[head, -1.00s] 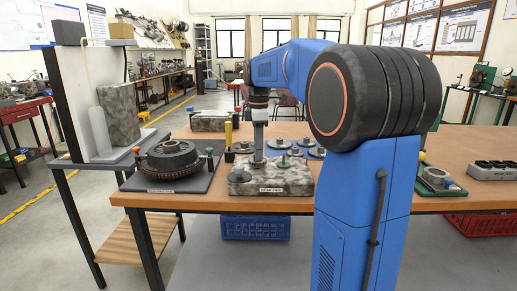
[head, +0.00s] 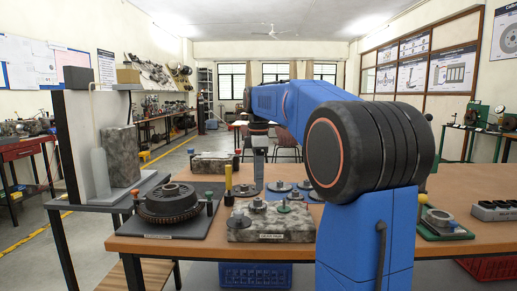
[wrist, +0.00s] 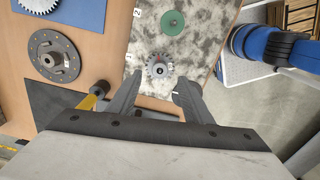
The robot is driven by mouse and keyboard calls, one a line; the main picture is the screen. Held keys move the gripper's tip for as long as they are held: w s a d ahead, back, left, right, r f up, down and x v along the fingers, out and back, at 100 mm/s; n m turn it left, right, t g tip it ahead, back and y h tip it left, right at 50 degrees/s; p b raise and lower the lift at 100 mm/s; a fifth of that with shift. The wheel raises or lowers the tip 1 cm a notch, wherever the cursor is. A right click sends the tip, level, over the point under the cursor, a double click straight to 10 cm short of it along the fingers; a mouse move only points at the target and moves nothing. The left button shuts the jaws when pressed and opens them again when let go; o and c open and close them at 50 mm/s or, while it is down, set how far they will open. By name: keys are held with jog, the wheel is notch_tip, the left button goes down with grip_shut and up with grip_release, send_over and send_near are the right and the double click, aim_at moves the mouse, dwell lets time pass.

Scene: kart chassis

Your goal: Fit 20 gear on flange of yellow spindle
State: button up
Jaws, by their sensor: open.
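My gripper (wrist: 157,80) is open, its two fingers apart and pointing down over a mottled stone block (wrist: 198,37). A small grey toothed gear (wrist: 158,69) with a red centre sits on the block, just beyond and between the fingertips in the wrist view; nothing is held. A green disc (wrist: 173,22) sits on the same block. A yellow post (head: 228,179) with a dark base stands behind the block in the head view; a yellow part (wrist: 91,98) with a dark end shows left of the fingers in the wrist view. I cannot read which gear is the 20.
A large dark ring gear (head: 168,202) sits on a dark plate at the left, with small coloured-top posts beside it. Several discs and gears lie on a blue mat (wrist: 82,10). A black disc (wrist: 54,56) lies on the wooden table. A stone block (head: 213,163) lies behind.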

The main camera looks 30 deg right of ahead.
notch_tip(320, 180, up, 12)
dwell(0.4)
jog(key=shift+f, duration=0.15)
dwell(0.3)
jog(key=s+a+f+m+t, duration=0.1)
jog(key=s+a+f+m, duration=0.3)
jog(key=s+f, duration=0.6)
jog(key=s+a+f+m+t, duration=0.2)
jog(key=s+a+f+m, duration=0.2)
jog(key=s+f, duration=0.6)
jog(key=s+a+f+m+t, duration=0.1)
jog(key=s+a+f+m, duration=0.3)
jog(key=s+a+f, duration=0.4)
notch_tip(320, 180, down, 5)
jog(key=shift+s+r+m+t, duration=0.2)
jog(key=shift+s+m+t, duration=0.2)
jog(key=shift+s, duration=0.65)
